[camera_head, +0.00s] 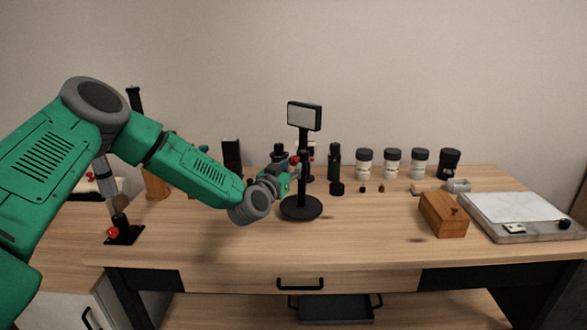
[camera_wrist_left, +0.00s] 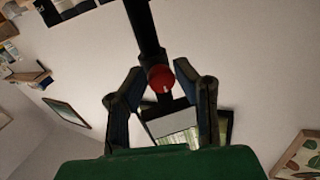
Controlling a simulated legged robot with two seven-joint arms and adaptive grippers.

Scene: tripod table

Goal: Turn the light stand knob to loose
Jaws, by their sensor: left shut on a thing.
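The light stand (camera_head: 302,160) stands upright on the desk, with a round black base, a black pole and a small rectangular light panel (camera_head: 304,116) on top. Its red knob (camera_wrist_left: 160,78) sits on the pole, and shows small at the gripper in the head view (camera_head: 294,160). My left gripper (camera_head: 290,172) reaches in from the left at the pole. In the left wrist view its two fingers (camera_wrist_left: 158,74) come in on both sides of the red knob and are shut on it. A white mark shows on the knob face. My right gripper is out of view.
Several dark-lidded jars (camera_head: 392,163) and dark bottles stand along the back of the desk. A wooden box (camera_head: 443,214) and a flat grey tray (camera_head: 525,216) are at the right. Another stand with a red knob (camera_head: 113,233) is at the left. The front middle of the desk is clear.

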